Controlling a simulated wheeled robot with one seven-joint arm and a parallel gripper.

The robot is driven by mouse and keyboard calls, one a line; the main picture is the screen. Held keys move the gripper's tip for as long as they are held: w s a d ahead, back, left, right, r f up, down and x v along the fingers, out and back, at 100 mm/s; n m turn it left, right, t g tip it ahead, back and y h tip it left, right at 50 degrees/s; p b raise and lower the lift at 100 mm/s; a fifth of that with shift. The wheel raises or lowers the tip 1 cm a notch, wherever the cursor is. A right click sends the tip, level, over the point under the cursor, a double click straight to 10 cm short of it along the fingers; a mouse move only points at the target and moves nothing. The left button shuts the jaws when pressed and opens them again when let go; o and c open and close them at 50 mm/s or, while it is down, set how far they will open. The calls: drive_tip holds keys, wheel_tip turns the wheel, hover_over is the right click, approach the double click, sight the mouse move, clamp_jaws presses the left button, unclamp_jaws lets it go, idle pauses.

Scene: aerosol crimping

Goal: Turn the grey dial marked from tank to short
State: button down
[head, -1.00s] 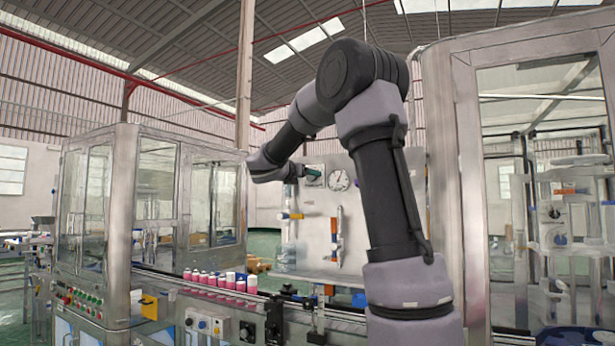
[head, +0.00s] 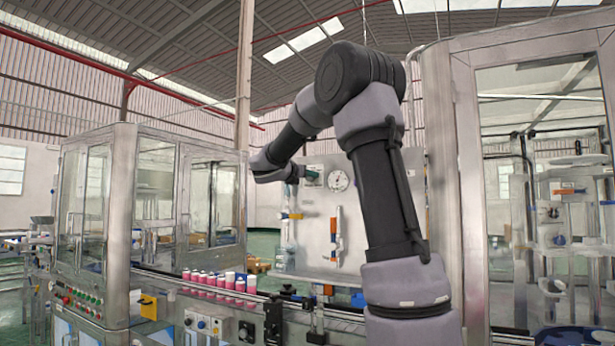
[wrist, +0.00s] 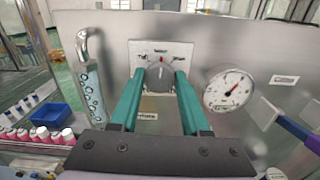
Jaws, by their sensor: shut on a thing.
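The grey dial sits on a white square plate (wrist: 133,52) on the steel panel. Its plate has small labels at left, top and right, too blurred to read surely. A red pointer mark (wrist: 162,60) shows at the top of the dial and points roughly up, to the middle label. My gripper (wrist: 162,73) has two teal fingers, one on each side of the dial, shut on it. The fingers hide much of the dial's sides. In the head view, my gripper (head: 306,173) is at the panel, left of the round gauge, and the dial is too small to make out.
A round pressure gauge (wrist: 229,90) is close on the right of the dial. A clear tube with a bent metal top (wrist: 90,75) stands on the left. Purple and blue handles (wrist: 292,133) lie at right. Pink cans (head: 225,284) stand on the conveyor below.

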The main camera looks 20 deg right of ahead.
drive_tip(key=shift+s+m, duration=0.1)
drive_tip(key=shift+m, duration=4.1)
drive_tip(key=shift+c, duration=1.9)
unclamp_jaws()
drive_tip(key=v, duration=1)
drive_tip(key=shift+s+a, duration=0.25)
drive_tip(key=shift+s, duration=0.05)
